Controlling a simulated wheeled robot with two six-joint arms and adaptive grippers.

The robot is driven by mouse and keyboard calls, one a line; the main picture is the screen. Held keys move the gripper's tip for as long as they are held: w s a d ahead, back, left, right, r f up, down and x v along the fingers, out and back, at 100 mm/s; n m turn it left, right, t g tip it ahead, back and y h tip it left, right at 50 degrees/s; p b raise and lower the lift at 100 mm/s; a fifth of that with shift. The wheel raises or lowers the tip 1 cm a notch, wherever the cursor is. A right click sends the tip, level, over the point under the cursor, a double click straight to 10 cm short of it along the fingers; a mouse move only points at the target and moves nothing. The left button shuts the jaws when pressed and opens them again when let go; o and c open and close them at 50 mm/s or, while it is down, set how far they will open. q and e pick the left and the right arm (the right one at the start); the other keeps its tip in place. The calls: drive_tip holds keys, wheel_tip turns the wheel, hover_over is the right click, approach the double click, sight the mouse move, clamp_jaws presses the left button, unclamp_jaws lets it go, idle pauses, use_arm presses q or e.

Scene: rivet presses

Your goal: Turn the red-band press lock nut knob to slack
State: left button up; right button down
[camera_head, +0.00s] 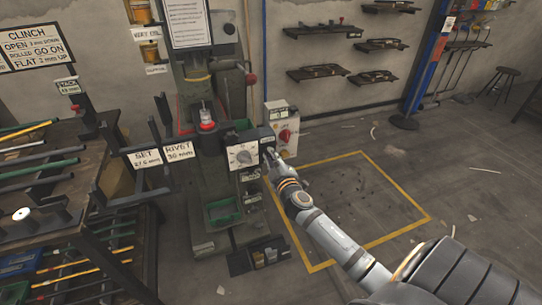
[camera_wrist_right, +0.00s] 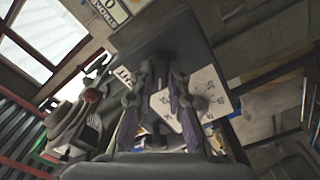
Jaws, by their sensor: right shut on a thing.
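The red-band press (camera_head: 195,85) is a tall dark green machine in the head view, with a red ring (camera_head: 207,126) around its middle. A box with a white dial face (camera_head: 240,157) sits at its front right. My right gripper (camera_head: 268,153) is at the right side of this box, shut on what appears to be the lock nut knob; the fingers hide the knob in the head view. In the right wrist view, the fingers (camera_wrist_right: 165,100) reach up to the dark box, and the white marked face shows between and beside them. My left gripper is not in view.
A white box with a red knob (camera_head: 286,134) stands just right of the gripper. Sign plates (camera_head: 178,152) stick out at the press's left, beside a rack of rods (camera_head: 40,170).

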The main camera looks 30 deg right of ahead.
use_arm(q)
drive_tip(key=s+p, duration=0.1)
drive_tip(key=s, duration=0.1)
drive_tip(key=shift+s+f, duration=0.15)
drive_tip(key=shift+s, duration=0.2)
use_arm(e)
drive_tip(key=n, duration=0.6)
drive_tip(key=shift+f+n, duration=0.15)
drive_tip(key=shift+n, duration=0.15)
drive_tip(key=c, duration=1.3)
unclamp_jaws()
drive_tip(key=shift+a, duration=0.1)
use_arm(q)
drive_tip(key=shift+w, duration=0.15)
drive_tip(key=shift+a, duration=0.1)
use_arm(e)
drive_tip(key=v, duration=1.2)
